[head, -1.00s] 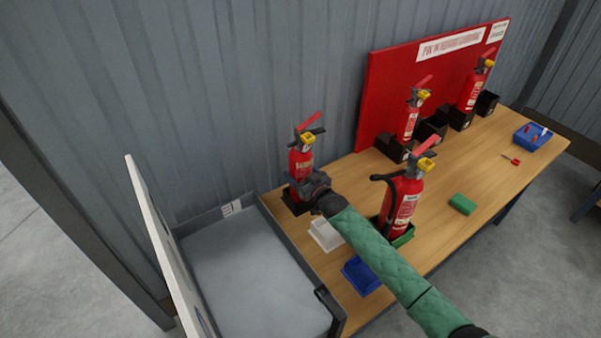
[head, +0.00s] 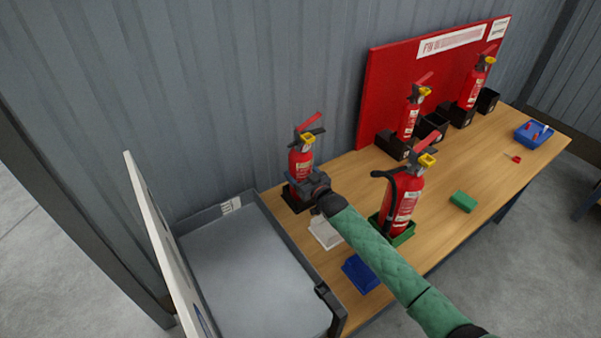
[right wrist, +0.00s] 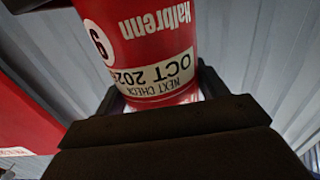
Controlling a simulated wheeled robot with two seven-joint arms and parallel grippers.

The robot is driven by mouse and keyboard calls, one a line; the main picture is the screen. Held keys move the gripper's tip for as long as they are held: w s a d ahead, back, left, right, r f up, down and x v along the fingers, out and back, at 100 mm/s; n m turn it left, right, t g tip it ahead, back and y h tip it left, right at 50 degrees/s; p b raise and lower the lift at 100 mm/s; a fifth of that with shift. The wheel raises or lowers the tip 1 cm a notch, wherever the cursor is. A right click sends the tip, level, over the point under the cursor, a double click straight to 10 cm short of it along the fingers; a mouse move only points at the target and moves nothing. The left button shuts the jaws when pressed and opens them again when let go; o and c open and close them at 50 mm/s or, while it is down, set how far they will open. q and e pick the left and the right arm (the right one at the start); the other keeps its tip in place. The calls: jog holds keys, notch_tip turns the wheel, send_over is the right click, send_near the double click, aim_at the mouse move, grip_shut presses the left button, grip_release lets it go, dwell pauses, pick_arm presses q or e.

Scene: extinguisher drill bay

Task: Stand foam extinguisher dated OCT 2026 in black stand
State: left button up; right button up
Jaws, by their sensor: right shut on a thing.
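A red extinguisher (head: 301,163) with a cream label band stands upright at the table's left end, in or just over the black stand (head: 294,202); my arm hides part of its base. In the right wrist view this extinguisher (right wrist: 150,45) shows upside down, with a label reading NEXT CHECK OCT 202 and a last digit I cannot make out. My right gripper (head: 309,184) is shut on it, low on the body. In the right wrist view the dark gripper (right wrist: 165,120) spans below the red body. My left gripper is not in view.
A larger extinguisher (head: 404,200) stands in a green tray (head: 402,238) right of my arm. White (head: 325,233) and blue (head: 360,273) trays lie nearby. Two extinguishers stand at black holders by the red board (head: 390,85). A grey open bin (head: 245,270) adjoins the table's left end.

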jog(key=shift+r, duration=0.3)
